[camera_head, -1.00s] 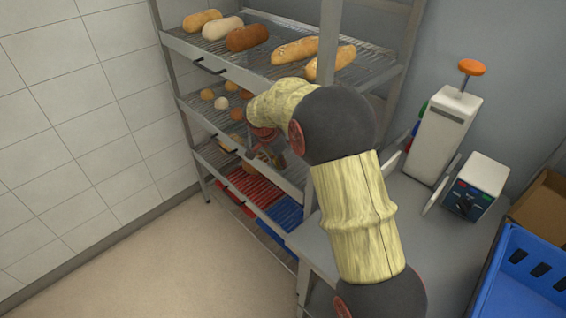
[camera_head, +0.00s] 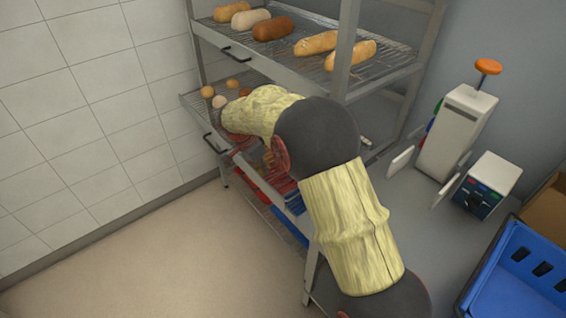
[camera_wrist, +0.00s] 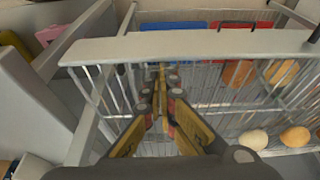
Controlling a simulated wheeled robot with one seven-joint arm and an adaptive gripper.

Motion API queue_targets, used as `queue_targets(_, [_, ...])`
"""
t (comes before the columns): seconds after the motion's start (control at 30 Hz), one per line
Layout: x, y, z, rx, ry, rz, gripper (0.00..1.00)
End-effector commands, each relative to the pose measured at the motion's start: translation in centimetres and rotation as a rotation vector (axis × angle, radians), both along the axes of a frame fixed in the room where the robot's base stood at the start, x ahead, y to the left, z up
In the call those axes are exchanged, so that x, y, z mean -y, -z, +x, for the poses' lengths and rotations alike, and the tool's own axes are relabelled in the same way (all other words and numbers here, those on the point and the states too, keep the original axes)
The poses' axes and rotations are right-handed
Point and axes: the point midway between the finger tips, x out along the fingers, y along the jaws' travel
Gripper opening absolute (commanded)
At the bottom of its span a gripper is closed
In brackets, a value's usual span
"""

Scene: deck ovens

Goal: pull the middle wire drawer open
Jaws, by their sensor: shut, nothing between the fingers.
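The middle wire drawer (camera_head: 197,118) stands out from the rack, its front farther out than the top drawer's. Its dark handle (camera_head: 214,144) is on the front panel, and several buns (camera_head: 219,101) lie inside. In the wrist view the drawer's pale front panel (camera_wrist: 200,45) crosses the upper part, with wire mesh below it. My gripper (camera_wrist: 162,80) is shut and empty, with its fingers on the inner side of that panel, over the wires. Whether they touch the panel is unclear. In the head view my arm hides most of the gripper and the drawer's right part.
The top drawer (camera_head: 275,68) holds several loaves and is above my arm. Red and blue trays (camera_head: 290,230) sit lower in the rack. A counter with a white machine (camera_head: 458,130) and a blue crate (camera_head: 515,285) is at the right. The floor at left is clear.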

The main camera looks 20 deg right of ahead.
Motion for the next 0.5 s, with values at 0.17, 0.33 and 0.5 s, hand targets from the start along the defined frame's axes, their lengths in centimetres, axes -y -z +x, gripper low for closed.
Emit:
queue_targets(0.17, [-4.9,0.1,-2.1,-0.002,-0.006,0.0,0.0])
queue_targets(0.33, [-9.2,0.1,-3.8,-0.003,-0.006,0.001,0.0])
queue_targets(0.5, [-12.9,0.1,-5.4,-0.003,-0.004,0.001,0.0])
